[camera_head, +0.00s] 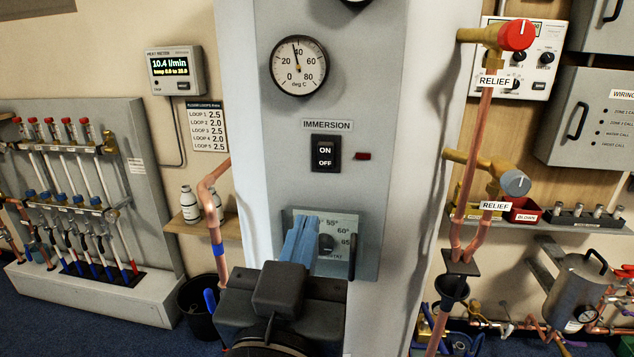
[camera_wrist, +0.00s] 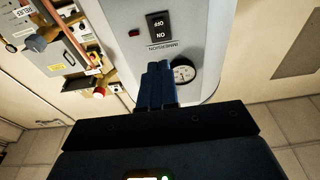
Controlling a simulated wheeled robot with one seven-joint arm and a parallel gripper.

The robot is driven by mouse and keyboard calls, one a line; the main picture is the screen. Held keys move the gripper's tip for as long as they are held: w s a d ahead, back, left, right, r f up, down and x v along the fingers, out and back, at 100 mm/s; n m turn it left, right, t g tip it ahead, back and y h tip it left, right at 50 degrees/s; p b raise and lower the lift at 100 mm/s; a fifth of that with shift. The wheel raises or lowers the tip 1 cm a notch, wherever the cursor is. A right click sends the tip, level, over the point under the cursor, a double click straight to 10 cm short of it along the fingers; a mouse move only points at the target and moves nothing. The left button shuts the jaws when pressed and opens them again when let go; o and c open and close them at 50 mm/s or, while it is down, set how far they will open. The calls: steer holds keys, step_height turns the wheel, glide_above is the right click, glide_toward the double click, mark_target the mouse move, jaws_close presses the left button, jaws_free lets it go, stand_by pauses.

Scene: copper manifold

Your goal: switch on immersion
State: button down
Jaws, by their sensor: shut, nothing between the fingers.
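The immersion switch (camera_head: 325,153) is a black rocker marked ON at the top and OFF at the bottom, on the grey cylinder front (camera_head: 275,130) under an IMMERSION label (camera_head: 327,125). A small dark red lamp (camera_head: 363,156) sits to its right. In the wrist view the switch (camera_wrist: 159,26) appears upside down, beyond the fingertips. My gripper (camera_head: 303,228) has blue fingers, shut and empty. It is below the switch in the head view, in front of the thermostat panel (camera_head: 345,225), and apart from the switch. The fingers also show in the wrist view (camera_wrist: 156,68).
A round temperature gauge (camera_head: 299,66) is above the switch, reading just under 40. The thermostat panel is partly hidden by my gripper and has a dark handle (camera_head: 352,256). Copper relief pipes (camera_head: 480,150) with red and grey knobs stand to the right. A shelf with bottles (camera_head: 190,204) is left.

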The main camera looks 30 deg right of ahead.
mark_target(326, 152)
steer(key=p+x, duration=0.4)
steer(key=x, duration=0.8)
steer(key=shift+w+d+r, duration=0.15)
steer(key=shift+d, duration=0.05)
steer(key=shift+w+d, duration=0.35)
steer(key=shift+w, duration=0.15)
